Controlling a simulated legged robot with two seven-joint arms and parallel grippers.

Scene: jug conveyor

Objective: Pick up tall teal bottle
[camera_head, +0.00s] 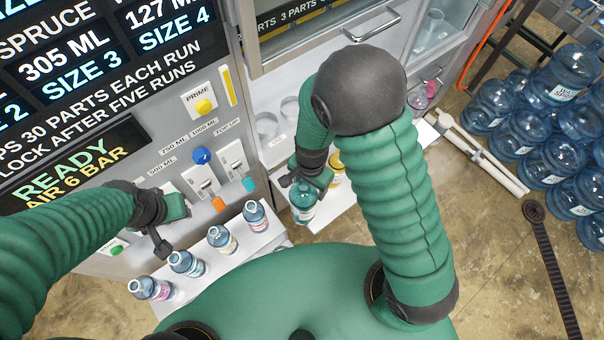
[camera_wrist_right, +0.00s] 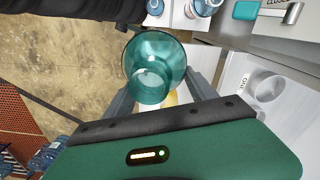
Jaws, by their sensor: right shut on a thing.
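The teal bottle (camera_head: 303,203) is in my right gripper (camera_head: 304,184), in front of the machine and beside a white shelf. In the right wrist view the translucent teal bottle (camera_wrist_right: 154,66) sits between the two dark fingers of my right gripper (camera_wrist_right: 160,90), which are shut on it. A yellow thing (camera_wrist_right: 171,98) shows just behind it there. My left gripper (camera_head: 163,236) hangs in front of the machine panel, above the row of small bottles. Its fingers are small and dark, and I cannot make out their gap.
Several small clear bottles (camera_head: 221,239) stand on a white ledge (camera_head: 262,240) below the panel. A yellow container (camera_head: 337,171) stands just behind my right gripper. Large blue water jugs (camera_head: 562,72) are stacked at the right. The floor (camera_head: 490,240) at right is mostly clear.

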